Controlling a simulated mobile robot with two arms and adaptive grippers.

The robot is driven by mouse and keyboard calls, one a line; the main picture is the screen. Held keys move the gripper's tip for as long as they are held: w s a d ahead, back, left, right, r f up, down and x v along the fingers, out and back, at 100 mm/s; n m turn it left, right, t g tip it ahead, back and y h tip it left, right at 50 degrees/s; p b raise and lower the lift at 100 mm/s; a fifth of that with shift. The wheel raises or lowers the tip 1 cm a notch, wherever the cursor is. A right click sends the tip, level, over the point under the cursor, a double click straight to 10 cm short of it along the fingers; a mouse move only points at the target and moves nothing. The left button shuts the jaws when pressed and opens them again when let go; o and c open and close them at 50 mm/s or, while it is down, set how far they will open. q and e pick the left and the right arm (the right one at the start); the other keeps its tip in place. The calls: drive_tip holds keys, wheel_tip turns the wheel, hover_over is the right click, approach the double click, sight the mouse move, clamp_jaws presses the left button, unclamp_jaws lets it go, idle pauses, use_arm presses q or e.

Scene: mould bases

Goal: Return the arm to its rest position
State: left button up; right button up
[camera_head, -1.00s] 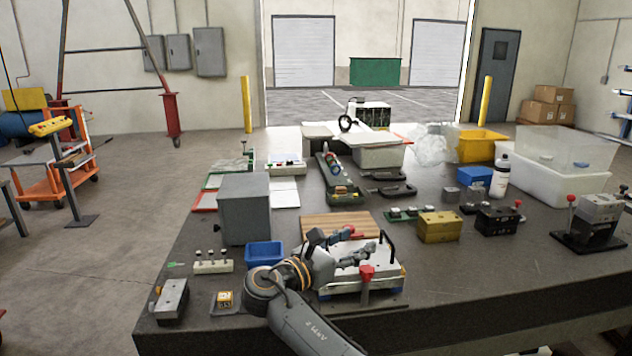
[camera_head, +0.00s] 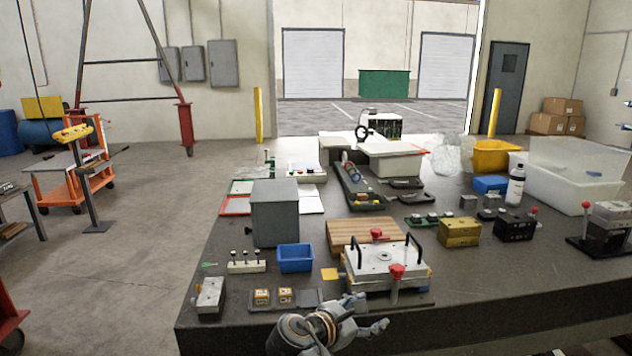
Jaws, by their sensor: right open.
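My right gripper (camera_head: 368,314) is low in the picture, in front of the table's front edge as seen here. Its fingers are apart with nothing between them. The mould base (camera_head: 372,261), a pale metal plate with two black handles and red clamp knobs (camera_head: 397,271), sits on the table just behind the gripper. A gap shows between the gripper and the plate. My left gripper is out of view.
Left of the mould base are a blue bin (camera_head: 295,258), a dark tray with two yellow blocks (camera_head: 262,297) and a grey box (camera_head: 275,212). A wooden board (camera_head: 362,233) lies behind. Gold (camera_head: 460,232) and black (camera_head: 514,228) blocks stand right. The table's front right is bare.

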drive_tip(key=s+d+f+m+g+y, duration=0.25)
drive_tip(key=s+f+m, duration=0.25)
drive_tip(key=s+f, duration=0.5)
drive_tip(key=s+d+f+m+g+y, duration=0.25)
drive_tip(key=s+f+m+y, duration=0.2)
drive_tip(key=s+f, duration=0.45)
drive_tip(key=s+d+r+m+g+y, duration=0.1)
drive_tip(key=s+d+m+y, duration=0.1)
drive_tip(key=s+m, duration=0.6)
drive_tip(key=s+d+m+y, duration=0.1)
drive_tip(key=s+d+m, duration=0.2)
drive_tip(key=s, duration=0.8)
wheel_tip(320, 180, down, 26)
drive_tip(key=s+g, duration=0.1)
drive_tip(key=s, duration=0.1)
drive_tip(key=s+d+f+g, duration=0.1)
drive_tip(key=s+d+f, duration=0.1)
drive_tip(key=s+f, duration=1.4)
drive_tip(key=shift+s+d+g, duration=0.25)
drive_tip(key=shift+s+g, duration=0.05)
